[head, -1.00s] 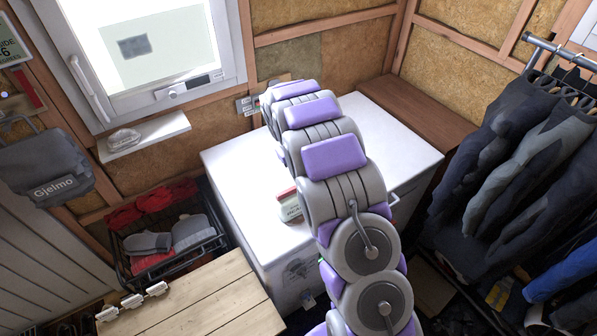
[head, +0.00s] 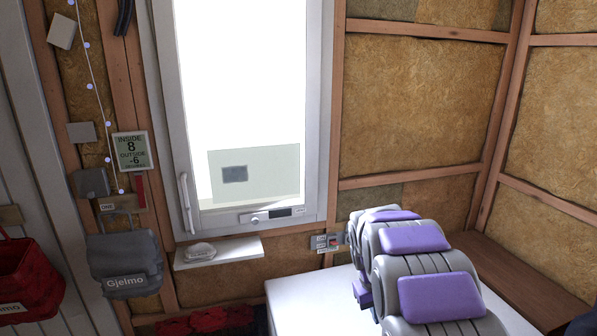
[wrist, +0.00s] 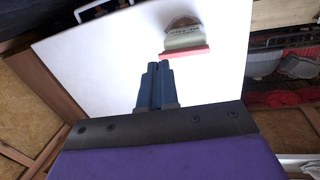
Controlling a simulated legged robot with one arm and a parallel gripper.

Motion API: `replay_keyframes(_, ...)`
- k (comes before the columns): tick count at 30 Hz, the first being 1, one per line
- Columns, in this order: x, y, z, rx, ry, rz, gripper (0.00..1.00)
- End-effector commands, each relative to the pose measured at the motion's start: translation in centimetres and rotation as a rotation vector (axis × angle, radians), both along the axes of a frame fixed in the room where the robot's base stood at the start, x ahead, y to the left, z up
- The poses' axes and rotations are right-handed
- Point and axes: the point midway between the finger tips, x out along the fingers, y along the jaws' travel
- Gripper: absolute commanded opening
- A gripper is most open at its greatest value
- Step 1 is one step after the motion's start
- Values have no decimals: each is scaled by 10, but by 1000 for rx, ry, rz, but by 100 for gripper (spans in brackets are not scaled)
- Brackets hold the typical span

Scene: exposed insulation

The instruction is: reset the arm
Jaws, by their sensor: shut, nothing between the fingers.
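My gripper (wrist: 157,85) shows in the wrist view with its two dark blue fingers together and nothing between them. It is over the white top of a chest-like box (wrist: 110,60). A small greenish device with a red edge (wrist: 184,36) is on that white top, just beyond the fingertips; I cannot tell whether they touch it. In the head view my grey and purple arm reaches over the white box (head: 310,300), and the arm hides my gripper there.
A window (head: 240,110) with a white shelf (head: 218,252) below it is in the insulated wall. A brown wooden bench (head: 520,270) is at right. A wire basket (wrist: 285,65) stands beside the box.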

Motion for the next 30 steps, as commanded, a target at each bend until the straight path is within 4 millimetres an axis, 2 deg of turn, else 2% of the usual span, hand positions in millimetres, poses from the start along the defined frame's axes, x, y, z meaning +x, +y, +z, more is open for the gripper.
replay_keyframes(3, -39, 5, 9, 18, 11, -28, 0)
replay_keyframes(8, -93, 13, 18, 42, 30, -66, 0)
replay_keyframes(16, -191, 29, 18, 88, 66, -121, 0)
replay_keyframes(24, -290, 46, 0, 136, 107, -163, 0)
replay_keyframes(30, -353, 57, -20, 165, 135, -186, 0)
